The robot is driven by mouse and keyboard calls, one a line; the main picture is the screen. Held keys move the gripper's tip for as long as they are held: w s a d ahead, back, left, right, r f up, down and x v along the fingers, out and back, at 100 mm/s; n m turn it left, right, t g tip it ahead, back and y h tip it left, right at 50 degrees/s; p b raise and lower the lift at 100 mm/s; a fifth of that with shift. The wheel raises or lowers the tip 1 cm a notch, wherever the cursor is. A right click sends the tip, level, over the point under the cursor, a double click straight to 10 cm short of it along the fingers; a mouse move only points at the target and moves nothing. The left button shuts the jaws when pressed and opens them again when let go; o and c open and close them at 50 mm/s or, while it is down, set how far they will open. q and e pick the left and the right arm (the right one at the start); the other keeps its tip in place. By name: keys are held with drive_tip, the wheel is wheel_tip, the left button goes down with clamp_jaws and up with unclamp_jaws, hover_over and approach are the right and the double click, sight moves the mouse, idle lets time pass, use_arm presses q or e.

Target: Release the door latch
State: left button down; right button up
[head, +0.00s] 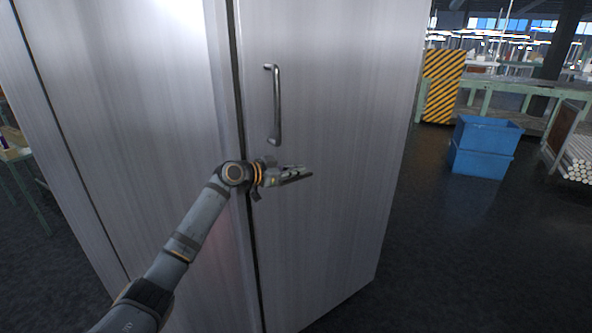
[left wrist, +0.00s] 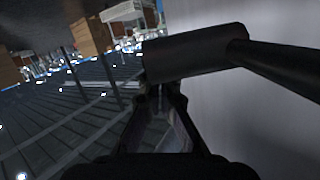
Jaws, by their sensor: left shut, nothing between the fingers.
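The tall brushed-metal cabinet fills the middle of the head view, and its right-hand door (head: 335,130) is flush with the panel beside it at a dark vertical seam. A vertical bar handle (head: 277,105) stands on that door near the seam. My left gripper (head: 303,173) is shut and empty, just below the handle's lower end and in front of the door, pointing right. In the left wrist view, the shut fingers (left wrist: 162,95) have a dark bar with a thicker end (left wrist: 195,53) close beyond them, probably the handle; contact cannot be told. My right gripper is out of view.
A blue bin (head: 482,148) stands on the floor at the right, near a yellow-black striped panel (head: 443,87) and a rack of pale tubes (head: 577,168). A green-legged table (head: 22,165) is at the left edge. The floor right of the cabinet is open.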

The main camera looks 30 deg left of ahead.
use_arm(q)
drive_tip(key=shift+f, duration=0.35)
